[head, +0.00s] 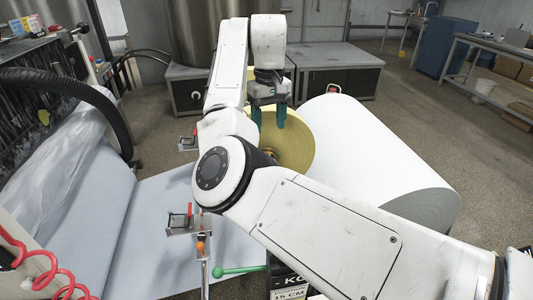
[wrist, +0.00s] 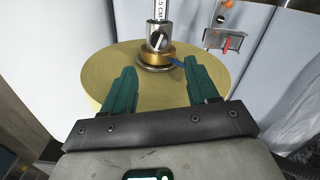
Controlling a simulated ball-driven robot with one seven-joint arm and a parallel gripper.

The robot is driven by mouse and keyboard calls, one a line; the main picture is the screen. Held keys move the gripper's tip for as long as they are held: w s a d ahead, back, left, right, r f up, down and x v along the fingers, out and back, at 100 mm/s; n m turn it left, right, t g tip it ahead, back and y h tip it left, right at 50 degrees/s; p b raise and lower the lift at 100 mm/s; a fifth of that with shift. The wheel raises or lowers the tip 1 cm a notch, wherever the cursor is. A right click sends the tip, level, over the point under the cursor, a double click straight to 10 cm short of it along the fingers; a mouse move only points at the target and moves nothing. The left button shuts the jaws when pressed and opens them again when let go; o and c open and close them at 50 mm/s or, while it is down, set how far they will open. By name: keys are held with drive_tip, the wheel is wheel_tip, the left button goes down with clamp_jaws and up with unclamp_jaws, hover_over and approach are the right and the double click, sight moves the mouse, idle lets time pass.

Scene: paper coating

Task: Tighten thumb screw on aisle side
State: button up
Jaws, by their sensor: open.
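In the wrist view a silver collar (wrist: 155,32) sits on a shaft marked with a scale, above a brass ring (wrist: 154,56) at the yellow core disc (wrist: 105,80). A dark winged piece (wrist: 158,41) on the collar's face looks like a thumb screw; I cannot tell which side it is on. A small blue piece (wrist: 178,62) is by the brass ring. My gripper (wrist: 163,74) is open and empty, its green fingers apart over the disc, short of the collar. In the head view my gripper (head: 268,120) is at the yellow disc (head: 298,150); the collar is hidden there.
A large white paper roll (head: 345,145) lies right of the disc. Brackets with red clamps (head: 188,215) stand over the paper sheet (head: 165,245) at left. A green-knobbed lever (head: 238,270) is at the front.

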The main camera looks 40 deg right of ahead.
wheel_tip(320, 180, down, 10)
drive_tip(key=shift+f+p, duration=0.15)
drive_tip(key=shift+p, duration=0.2)
drive_tip(key=shift+c, duration=0.4)
drive_tip(key=c, duration=1)
drive_tip(key=shift+o, duration=0.2)
